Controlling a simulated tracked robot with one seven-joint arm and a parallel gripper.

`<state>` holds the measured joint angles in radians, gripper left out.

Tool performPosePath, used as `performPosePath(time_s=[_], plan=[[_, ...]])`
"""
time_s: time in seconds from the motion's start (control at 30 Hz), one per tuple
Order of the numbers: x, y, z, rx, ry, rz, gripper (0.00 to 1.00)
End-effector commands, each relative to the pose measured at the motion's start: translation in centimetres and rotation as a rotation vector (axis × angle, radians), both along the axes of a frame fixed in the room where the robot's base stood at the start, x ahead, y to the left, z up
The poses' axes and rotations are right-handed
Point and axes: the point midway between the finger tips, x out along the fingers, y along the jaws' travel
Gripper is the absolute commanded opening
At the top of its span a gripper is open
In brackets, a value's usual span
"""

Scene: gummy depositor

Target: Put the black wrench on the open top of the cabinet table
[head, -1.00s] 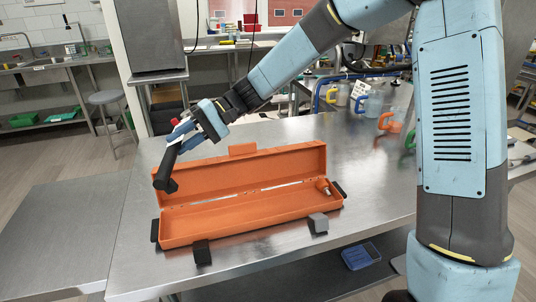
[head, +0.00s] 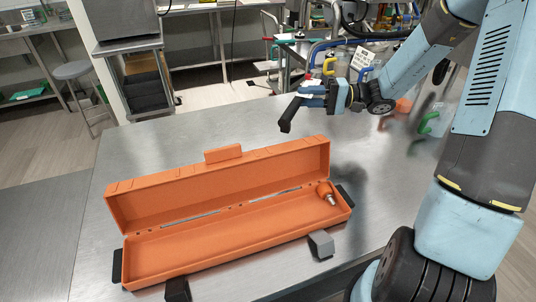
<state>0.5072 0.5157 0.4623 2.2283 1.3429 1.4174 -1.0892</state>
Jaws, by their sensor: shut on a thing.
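My gripper (head: 312,96) is shut on the black wrench (head: 290,114), which juts out to the lower left from the jaws. The held end of the wrench is hidden by the fingers. They are above the steel table (head: 205,135), behind the right part of the open orange case; the wrench appears clear of the tabletop. I cannot tell for certain which steel surface is the cabinet table; a lower steel top (head: 35,235) lies bare at the left.
The orange case (head: 215,250) lies open, lid raised at the back, with a small orange-and-metal part (head: 327,193) at its right end. Bare tabletop lies behind the case.

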Motion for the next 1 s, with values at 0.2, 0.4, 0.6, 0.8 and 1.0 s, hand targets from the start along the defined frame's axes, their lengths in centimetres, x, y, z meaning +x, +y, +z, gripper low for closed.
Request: performPosePath(time_s=[0.2, 0.4, 0.6, 0.8, 1.0], plan=[[-0.4, -1.1, -1.4, 0.018, -0.005, -0.024, 0.0], [-0.4, -0.9, -4.4, 0.019, -0.002, -0.022, 0.0], [-0.5, -0.9, -6.3, 0.017, -0.006, -0.021, 0.0], [-0.5, -0.9, -7.3, 0.017, -0.005, -0.02, 0.0], [-0.5, -0.9, -9.7, 0.017, -0.004, -0.02, 0.0]])
